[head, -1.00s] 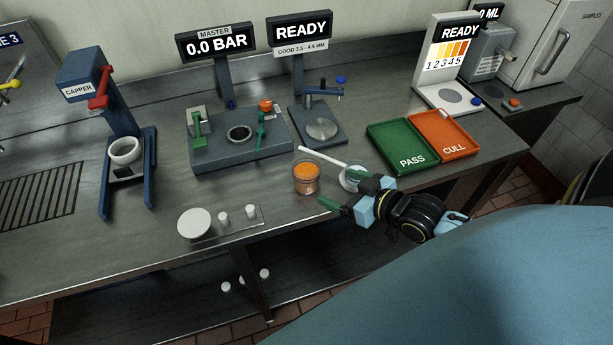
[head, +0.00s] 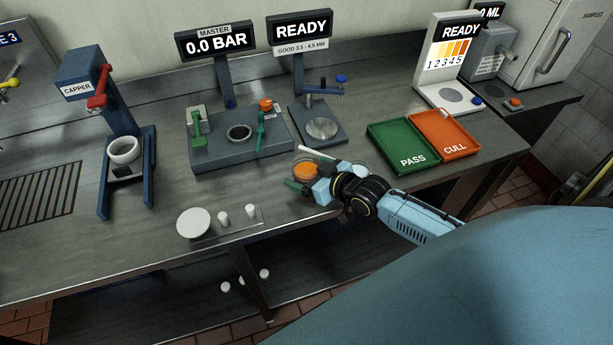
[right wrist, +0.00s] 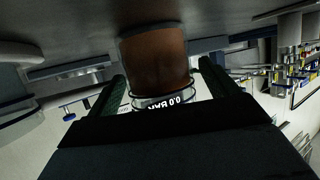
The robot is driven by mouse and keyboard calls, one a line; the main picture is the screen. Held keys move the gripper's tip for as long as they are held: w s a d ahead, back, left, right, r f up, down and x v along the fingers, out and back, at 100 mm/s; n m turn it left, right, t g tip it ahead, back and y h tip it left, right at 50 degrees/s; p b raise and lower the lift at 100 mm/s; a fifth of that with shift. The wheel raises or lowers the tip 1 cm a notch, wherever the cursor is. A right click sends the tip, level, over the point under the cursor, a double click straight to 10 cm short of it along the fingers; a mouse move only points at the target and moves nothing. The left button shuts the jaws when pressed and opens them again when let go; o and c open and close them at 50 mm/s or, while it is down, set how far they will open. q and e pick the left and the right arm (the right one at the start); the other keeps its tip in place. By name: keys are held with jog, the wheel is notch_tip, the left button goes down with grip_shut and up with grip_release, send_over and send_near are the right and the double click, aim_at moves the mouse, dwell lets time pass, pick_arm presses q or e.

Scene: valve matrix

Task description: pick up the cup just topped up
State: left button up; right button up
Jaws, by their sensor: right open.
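The cup with orange contents (head: 305,171) stands on the bench near its front edge. It also shows large in the right wrist view (right wrist: 155,60), reddish-brown and upside down in that picture. My right gripper (head: 309,174) is open, with one green finger on the near side of the cup; the far finger is mostly hidden. In the right wrist view the cup lies between the two dark green fingers (right wrist: 160,84), with gaps on both sides. The gripper hides part of the cup in the head view. My left gripper is not in view.
A white stick (head: 316,154) lies just behind the cup. A round clear-rimmed item (head: 358,171) is partly hidden behind my gripper. A white disc (head: 194,223) and small white pieces lie front left. Green PASS (head: 388,136) and orange CULL (head: 462,146) trays stand right.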

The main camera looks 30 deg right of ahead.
jog(key=shift+w+f, duration=0.1)
jog(key=shift+w, duration=0.15)
jog(key=shift+c, duration=0.5)
jog(key=c, duration=1.1)
